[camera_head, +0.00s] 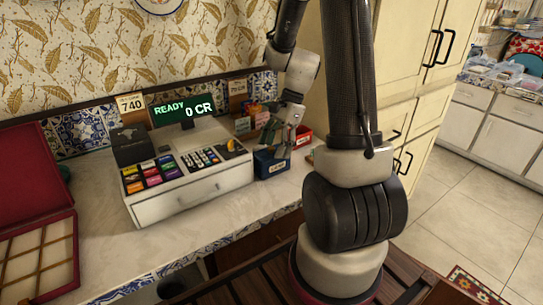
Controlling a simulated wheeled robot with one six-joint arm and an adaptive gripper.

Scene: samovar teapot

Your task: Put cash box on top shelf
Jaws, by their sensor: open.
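A small blue box (270,164) with a pale label on its front stands on the counter, just right of the cash register. A red box (303,136) stands behind it to the right. I cannot tell for certain which of them is the cash box. My gripper (283,151) points down at the blue box, open, with its fingers over or beside the box's right part. I cannot tell whether they touch it. The gripper partly hides both boxes. No shelf can be clearly made out.
The cash register (192,196), with a lit green display (184,109), fills the middle of the counter (112,254). An open red case (38,225) lies at the left. Tall cream cabinets (408,60) stand behind my arm. Free floor (470,205) is at the right.

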